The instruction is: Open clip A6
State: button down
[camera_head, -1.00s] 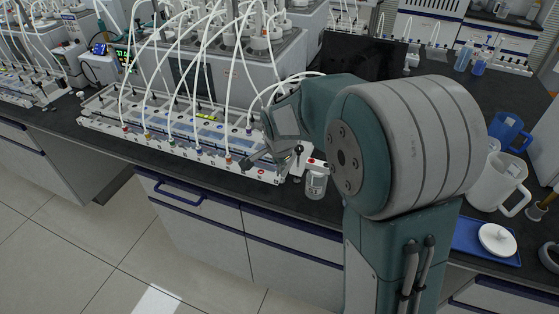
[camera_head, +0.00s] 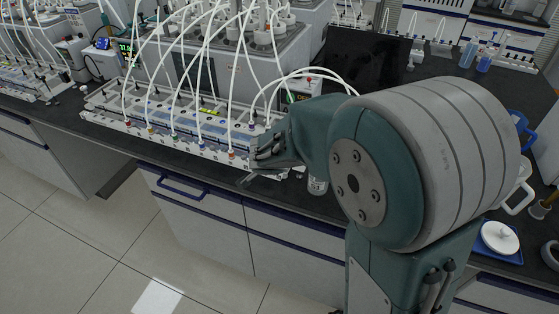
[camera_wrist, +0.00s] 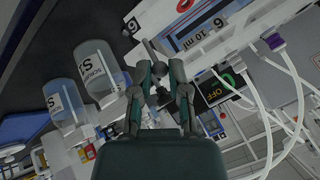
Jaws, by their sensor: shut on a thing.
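The long white unit with clips and tubes (camera_head: 190,140) stands on the dark bench in the head view. My gripper (camera_head: 262,170) is at its right front end. In the wrist view my gripper (camera_wrist: 160,75) has its two fingers close around a small dark piece, which I take to be clip A6 (camera_wrist: 160,92). The fingers hide most of it, and whether the clip is open or shut cannot be told. A panel labelled "6" and "10 ml" (camera_wrist: 203,30) lies just beyond the fingertips.
Bottles (camera_wrist: 98,68) stand left of the gripper in the wrist view. White tubes (camera_wrist: 290,75) and a display reading "OFF" (camera_wrist: 213,91) are at the right. In the head view a blue tray with a white lid (camera_head: 499,238) lies at the right.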

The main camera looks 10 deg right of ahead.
jog(key=shift+s+a+f+t+h, duration=0.3)
jog(key=shift+s+t+h, duration=0.1)
jog(key=shift+t, duration=0.3)
dwell(0.5)
jog(key=c, duration=0.6)
grip_release()
jog(key=shift+r, duration=0.1)
jog(key=v, duration=1.1)
jog(key=shift+s+a+r, duration=0.25)
